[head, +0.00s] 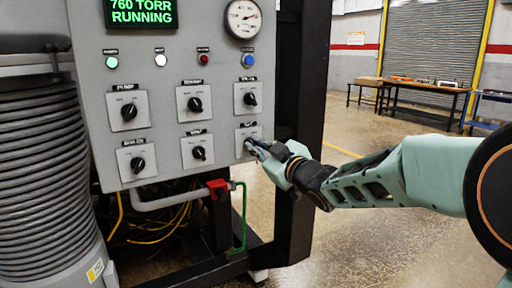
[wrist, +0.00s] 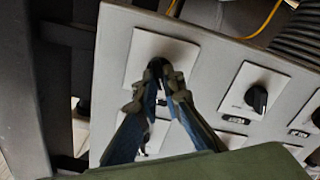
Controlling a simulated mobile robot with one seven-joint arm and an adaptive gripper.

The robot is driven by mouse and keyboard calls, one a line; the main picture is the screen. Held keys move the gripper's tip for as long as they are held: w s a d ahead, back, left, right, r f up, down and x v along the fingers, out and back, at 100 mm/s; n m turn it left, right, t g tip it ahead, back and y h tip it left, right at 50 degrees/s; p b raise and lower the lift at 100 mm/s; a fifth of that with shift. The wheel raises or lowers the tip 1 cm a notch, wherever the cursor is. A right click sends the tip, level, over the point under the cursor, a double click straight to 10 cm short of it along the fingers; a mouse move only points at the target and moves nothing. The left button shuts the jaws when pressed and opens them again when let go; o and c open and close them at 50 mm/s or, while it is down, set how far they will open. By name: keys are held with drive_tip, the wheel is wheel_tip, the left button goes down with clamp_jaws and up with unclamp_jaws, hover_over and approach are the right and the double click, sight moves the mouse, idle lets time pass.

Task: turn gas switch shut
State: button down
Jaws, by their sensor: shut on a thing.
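My gripper (head: 257,148) reaches in from the right to the lower-right rotary switch (head: 243,134) on the grey control panel (head: 222,77). Its label is too small to read, so I cannot confirm by text that it is the gas switch. In the wrist view, the fingertips (wrist: 160,68) are closed together on the dark knob at the middle of the switch's white plate (wrist: 143,45). The fingers hide most of the knob, so I cannot tell which way its pointer faces.
Several similar black-knobbed switches, such as the lower-middle one (head: 199,153), sit close by. A pressure gauge (head: 243,18) and green display (head: 141,12) are above. A dark frame post (head: 303,90) stands right of the panel. A red valve (head: 217,188) is below.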

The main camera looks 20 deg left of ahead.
drive_tip(key=c, duration=2.1)
unclamp_jaws()
drive_tip(key=v, duration=1.2)
drive_tip(key=shift+s, duration=0.1)
